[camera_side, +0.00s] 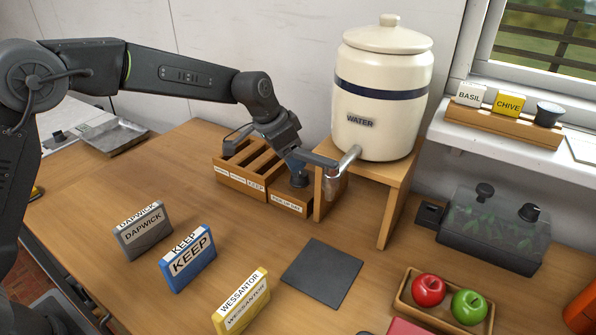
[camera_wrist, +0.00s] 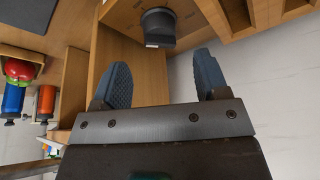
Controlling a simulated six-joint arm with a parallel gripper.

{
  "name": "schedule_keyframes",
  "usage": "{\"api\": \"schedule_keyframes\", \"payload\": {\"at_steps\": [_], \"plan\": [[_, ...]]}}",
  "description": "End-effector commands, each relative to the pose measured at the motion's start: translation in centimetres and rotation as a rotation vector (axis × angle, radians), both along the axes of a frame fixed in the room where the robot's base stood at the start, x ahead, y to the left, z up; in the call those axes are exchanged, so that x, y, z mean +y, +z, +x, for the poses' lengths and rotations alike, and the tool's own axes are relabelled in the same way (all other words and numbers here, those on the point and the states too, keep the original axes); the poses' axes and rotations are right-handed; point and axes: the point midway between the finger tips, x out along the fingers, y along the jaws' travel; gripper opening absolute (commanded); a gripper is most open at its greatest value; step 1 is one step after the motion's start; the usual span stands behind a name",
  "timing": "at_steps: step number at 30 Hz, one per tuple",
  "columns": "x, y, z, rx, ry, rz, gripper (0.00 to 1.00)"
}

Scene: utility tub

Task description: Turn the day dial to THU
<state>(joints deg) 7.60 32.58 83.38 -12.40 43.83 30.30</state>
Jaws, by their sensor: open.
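The day dial is a dark round knob (camera_side: 299,180) on top of a small wooden box (camera_side: 291,204) whose front label seems to read PICK UP DAY. In the wrist view the knob (camera_wrist: 158,24) stands just beyond my fingertips, roughly in line with the gap between them. The day marks and the knob's pointer setting are too small or hidden to read. My gripper (camera_wrist: 161,62) is open and empty, its two blue-grey fingers spread apart. In the side view my gripper (camera_side: 297,163) hangs close above the knob and partly covers it; contact is not visible.
The wooden stand (camera_side: 385,185) with the water crock (camera_side: 383,95) and its tap (camera_side: 345,165) is close to the right of my gripper. A slotted wooden rack (camera_side: 245,172) adjoins on the left. The table in front holds name blocks and a dark mat (camera_side: 322,272).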

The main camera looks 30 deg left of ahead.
Motion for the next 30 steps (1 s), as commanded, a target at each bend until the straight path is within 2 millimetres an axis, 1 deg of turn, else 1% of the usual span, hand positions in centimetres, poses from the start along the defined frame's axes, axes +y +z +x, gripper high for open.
{"api": "schedule_keyframes", "payload": {"at_steps": [1,3,6,9,15,22,23,30], "plan": [[-0.2,-1.1,0.3,0.003,0.000,0.001,0.68],[-0.5,-2.3,0.8,0.003,0.000,0.001,0.68],[-0.8,-3.8,1.3,0.003,0.000,0.002,0.68],[-1.0,-4.8,1.7,0.000,0.000,0.001,0.68],[-1.2,-5.7,2.0,0.000,0.000,0.001,0.68],[-1.2,-5.8,2.0,0.000,0.000,0.001,0.68],[-1.2,-5.8,2.0,0.000,0.000,0.001,0.67],[-1.2,-5.7,2.0,0.000,0.001,0.000,0.44]]}}
